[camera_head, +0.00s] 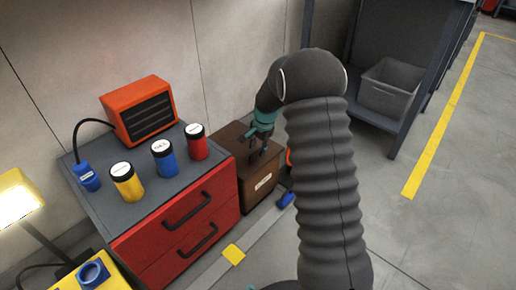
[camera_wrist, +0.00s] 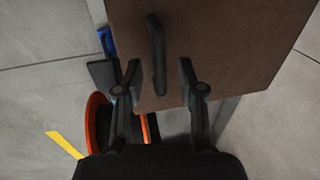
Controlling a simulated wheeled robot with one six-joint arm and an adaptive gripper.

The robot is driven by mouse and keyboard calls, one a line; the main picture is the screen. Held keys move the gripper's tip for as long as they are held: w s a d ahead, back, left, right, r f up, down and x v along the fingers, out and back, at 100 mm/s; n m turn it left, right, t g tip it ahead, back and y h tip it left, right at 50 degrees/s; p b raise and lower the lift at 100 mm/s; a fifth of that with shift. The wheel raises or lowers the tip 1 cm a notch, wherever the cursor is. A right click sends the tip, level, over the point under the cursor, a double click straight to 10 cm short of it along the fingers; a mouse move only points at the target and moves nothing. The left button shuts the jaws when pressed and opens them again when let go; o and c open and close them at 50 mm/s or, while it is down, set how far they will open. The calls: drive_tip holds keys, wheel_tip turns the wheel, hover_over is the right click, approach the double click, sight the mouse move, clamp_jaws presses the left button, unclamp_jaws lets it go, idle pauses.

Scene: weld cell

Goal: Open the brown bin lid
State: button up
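The brown bin (camera_head: 260,187) stands on the floor beside the red drawer cabinet, with a pale label on its front. Its brown lid (camera_head: 229,135) looks shut. In the wrist view the brown lid (camera_wrist: 225,50) fills the upper middle, with a dark bar handle (camera_wrist: 157,55) on it. My gripper (camera_wrist: 159,68) is open, with its two fingers apart on either side of the handle's near end. I cannot tell whether either finger touches it. In the head view my gripper (camera_head: 258,150) is over the lid, and it hides part of the lid and the handle.
The red drawer cabinet (camera_head: 180,225) stands left of the bin, with yellow, blue and red cans and an orange heater (camera_head: 140,110) on top. An orange-rimmed round object (camera_wrist: 96,125) lies close by the bin. A shelf with a grey crate (camera_head: 390,88) is at right; floor there is clear.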

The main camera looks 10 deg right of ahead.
drive_tip(key=shift+f, duration=0.1)
clamp_jaws()
